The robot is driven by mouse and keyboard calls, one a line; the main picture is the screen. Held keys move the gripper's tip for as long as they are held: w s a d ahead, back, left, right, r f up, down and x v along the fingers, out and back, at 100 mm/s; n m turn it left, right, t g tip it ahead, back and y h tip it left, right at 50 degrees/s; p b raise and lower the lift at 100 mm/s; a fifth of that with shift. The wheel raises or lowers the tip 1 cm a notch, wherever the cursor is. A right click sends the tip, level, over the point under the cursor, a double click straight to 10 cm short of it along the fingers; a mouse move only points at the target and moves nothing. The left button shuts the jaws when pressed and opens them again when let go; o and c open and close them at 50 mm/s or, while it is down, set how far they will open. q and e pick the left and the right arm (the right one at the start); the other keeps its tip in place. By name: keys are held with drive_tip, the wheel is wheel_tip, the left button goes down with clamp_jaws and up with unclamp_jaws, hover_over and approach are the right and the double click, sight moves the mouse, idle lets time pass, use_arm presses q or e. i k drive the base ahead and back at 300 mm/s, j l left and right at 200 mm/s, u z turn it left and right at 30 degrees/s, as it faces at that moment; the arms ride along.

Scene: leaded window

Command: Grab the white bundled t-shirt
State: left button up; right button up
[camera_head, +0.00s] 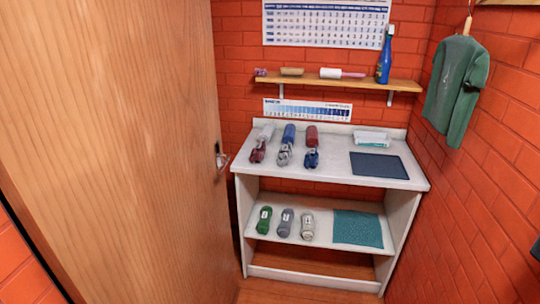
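Three rolled bundles with small labels lie in a row on the lower shelf of a white shelf unit (340,267). The rightmost is off-white or pale grey (308,228), the palest of the row, and looks like the white bundled t-shirt. Beside it on the left are a grey bundle (285,222) and a green bundle (264,220). The bundles lie apart from each other. Neither of my grippers is in view, and nothing is touching the bundles.
A wooden door (115,150) fills the left side. The unit's top holds several rolled items, a dark mat (379,165) and a white box (371,139). A teal mat (357,229) lies right of the bundles. A green shirt (456,90) hangs on the right brick wall.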

sight(286, 153)
drive_tip(key=i+l+u, duration=0.25)
drive_tip(key=i+l, duration=0.55)
